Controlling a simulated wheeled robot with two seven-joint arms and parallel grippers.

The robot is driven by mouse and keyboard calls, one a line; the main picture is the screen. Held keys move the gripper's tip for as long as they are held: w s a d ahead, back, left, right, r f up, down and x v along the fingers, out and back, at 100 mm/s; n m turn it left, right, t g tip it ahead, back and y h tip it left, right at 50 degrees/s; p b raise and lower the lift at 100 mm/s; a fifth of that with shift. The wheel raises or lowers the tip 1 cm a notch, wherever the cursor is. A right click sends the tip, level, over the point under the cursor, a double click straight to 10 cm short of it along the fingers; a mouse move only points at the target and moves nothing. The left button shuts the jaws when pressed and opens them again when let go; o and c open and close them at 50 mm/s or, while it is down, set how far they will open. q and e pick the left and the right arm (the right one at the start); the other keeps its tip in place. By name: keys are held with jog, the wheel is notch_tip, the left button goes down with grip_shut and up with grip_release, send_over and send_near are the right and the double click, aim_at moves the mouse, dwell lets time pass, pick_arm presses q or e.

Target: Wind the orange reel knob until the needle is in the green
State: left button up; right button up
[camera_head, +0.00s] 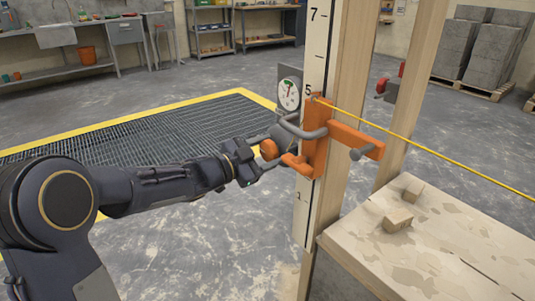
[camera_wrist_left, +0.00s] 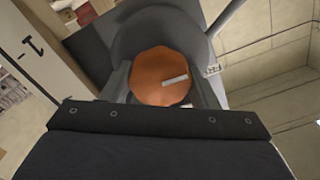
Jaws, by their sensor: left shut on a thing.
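The orange reel knob (camera_head: 269,149) sits on the near side of the grey reel, which is fixed to a post. My left gripper (camera_head: 262,160) is shut on the knob. In the left wrist view the knob (camera_wrist_left: 158,82) is a faceted orange disc with a pale bar mark pointing right, and the gripper's fingers (camera_wrist_left: 164,88) lie on either side of it. The round white gauge (camera_head: 289,94) above the reel has a green part near its top. Its needle is too small to read surely. My right gripper is out of view.
An orange bracket with a grey handle (camera_head: 318,135) grips the wooden post beside a numbered white scale (camera_head: 313,60). A taut yellow line (camera_head: 420,148) runs right from there. A board-topped table (camera_head: 450,235) with small blocks stands at right. A floor grate lies behind my arm.

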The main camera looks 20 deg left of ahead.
pick_arm(q)
jog(key=o, duration=1)
jog(key=p+v, duration=0.2)
jog(key=v, duration=0.6)
